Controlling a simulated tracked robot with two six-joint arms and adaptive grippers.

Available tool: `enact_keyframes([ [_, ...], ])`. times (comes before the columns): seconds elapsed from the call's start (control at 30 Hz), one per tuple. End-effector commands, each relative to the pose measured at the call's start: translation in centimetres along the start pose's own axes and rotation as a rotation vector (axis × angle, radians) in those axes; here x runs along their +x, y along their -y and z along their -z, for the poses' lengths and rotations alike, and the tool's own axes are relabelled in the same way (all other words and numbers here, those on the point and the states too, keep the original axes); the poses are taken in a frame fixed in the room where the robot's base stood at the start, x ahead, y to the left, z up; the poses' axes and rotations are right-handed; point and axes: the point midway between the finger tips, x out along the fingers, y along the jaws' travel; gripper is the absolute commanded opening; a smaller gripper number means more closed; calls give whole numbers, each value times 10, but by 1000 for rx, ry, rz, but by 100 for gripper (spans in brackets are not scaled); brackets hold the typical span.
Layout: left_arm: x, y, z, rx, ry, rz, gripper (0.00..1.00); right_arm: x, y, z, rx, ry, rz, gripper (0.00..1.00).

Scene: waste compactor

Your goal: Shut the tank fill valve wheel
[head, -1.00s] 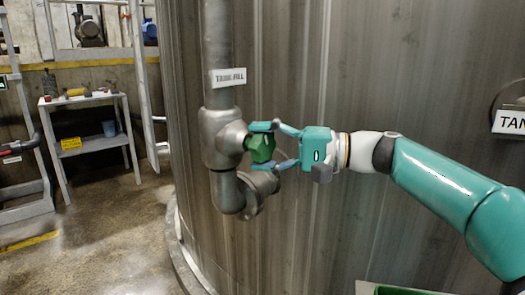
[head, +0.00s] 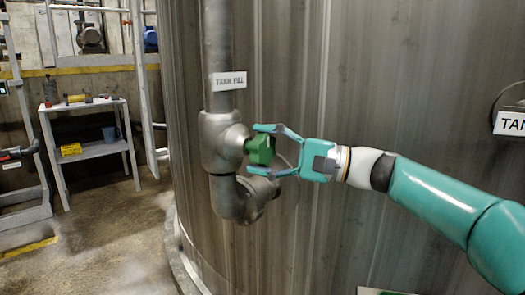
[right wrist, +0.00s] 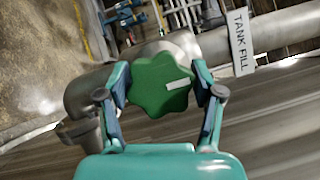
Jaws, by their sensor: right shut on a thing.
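The green tank fill valve wheel (head: 261,150) sits on the grey valve body (head: 222,140) of the vertical pipe, under a white "TANK FILL" label (head: 229,80). My right gripper (head: 260,151) reaches in from the right, one finger above and one below the wheel in the head view. In the right wrist view the lobed wheel (right wrist: 160,85), with a white mark on its face, lies between the two fingers of my right gripper (right wrist: 161,90), which are shut on its rim. My left gripper is not in view.
The large grey tank wall (head: 350,90) stands close behind the pipe. A pipe elbow (head: 235,200) sticks out just below the valve. A grey shelf (head: 95,148) and ladder stand at the left, with open floor between.

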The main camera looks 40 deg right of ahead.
Motion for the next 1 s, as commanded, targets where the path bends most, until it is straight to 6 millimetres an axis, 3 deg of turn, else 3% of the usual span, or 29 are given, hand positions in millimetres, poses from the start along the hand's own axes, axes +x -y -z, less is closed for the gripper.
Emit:
enact_keyframes([
  [0.07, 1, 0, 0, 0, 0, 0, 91, 1, -6, -1, 5, 8, -12, 31],
  [0.1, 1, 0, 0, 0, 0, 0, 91, 1, -6, -1, 4, 8, -12, 69],
  [0.23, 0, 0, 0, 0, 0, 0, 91, 1, -5, 0, 3, 6, -11, 91],
  [0.67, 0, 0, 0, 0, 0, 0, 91, -4, -2, 0, -1, -1, -4, 91],
  [0.87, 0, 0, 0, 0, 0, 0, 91, -31, -2, 1, -1, -5, -4, 91],
  [1.0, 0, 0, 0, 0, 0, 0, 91, -60, -2, 2, -1, -7, -5, 91],
])
